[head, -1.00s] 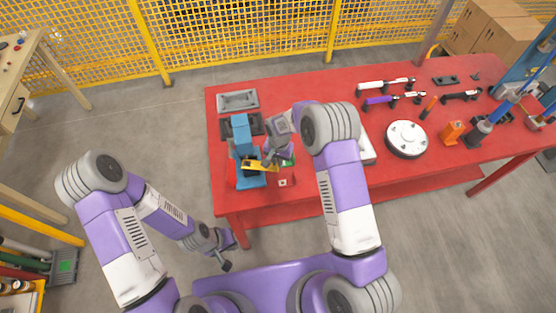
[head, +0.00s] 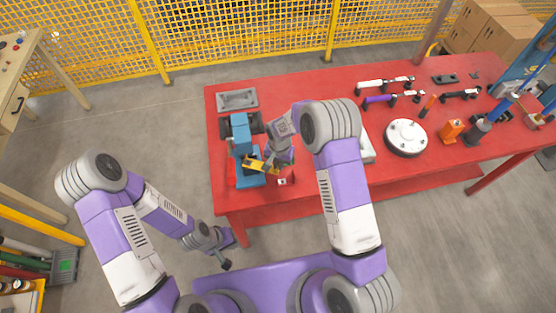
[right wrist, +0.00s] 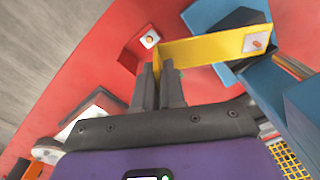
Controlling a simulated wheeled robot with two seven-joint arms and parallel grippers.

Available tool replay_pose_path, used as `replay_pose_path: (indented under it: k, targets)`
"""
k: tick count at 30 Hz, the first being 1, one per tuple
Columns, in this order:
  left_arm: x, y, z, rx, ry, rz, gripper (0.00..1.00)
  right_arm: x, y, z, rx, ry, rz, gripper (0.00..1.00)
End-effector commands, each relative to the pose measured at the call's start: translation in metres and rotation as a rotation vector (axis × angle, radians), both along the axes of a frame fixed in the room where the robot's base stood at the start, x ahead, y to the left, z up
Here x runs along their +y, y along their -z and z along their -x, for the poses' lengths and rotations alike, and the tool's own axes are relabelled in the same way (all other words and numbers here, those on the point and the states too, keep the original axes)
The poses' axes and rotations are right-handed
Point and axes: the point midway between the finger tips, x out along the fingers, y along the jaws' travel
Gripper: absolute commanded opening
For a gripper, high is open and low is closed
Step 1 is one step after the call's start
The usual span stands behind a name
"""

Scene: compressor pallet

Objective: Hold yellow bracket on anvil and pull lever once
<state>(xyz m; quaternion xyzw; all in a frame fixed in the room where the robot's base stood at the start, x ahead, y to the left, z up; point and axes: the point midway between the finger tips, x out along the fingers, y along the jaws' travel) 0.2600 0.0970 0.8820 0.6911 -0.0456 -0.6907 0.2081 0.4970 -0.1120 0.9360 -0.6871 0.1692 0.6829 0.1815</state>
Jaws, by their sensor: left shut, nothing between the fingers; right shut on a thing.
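The yellow bracket (head: 260,166) is at the front of the blue press (head: 241,137) on the left part of the red table. My right gripper (head: 285,165) is at its right end, shut on it. In the right wrist view the two fingers (right wrist: 161,78) pinch one end of the bracket (right wrist: 205,49). Its other end, with a light square and a copper-coloured spot, reaches over the blue press (right wrist: 275,85). Whether it rests flat on the anvil, I cannot tell. The lever is not clearly visible. My left gripper (head: 227,262) is shut and empty, low before the table's front edge.
A red block with a white square (head: 283,181) sits by the table's front edge, beside the bracket. A grey tray (head: 237,100) lies behind the press. A white round part (head: 406,138) and several tools lie to the right. Yellow mesh fencing (head: 240,35) stands behind.

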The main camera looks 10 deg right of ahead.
Motion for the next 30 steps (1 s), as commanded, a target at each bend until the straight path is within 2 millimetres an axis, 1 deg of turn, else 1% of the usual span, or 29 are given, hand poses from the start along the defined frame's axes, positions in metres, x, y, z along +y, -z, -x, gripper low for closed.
replay_pose_path:
  k: [30]
  targets:
    - [0.0, -0.004, 0.0, 0.0, 0.0, 0.0, 0.0, 0.0, -0.001, 0.051, 0.0, -0.002, 0.0, 0.0]
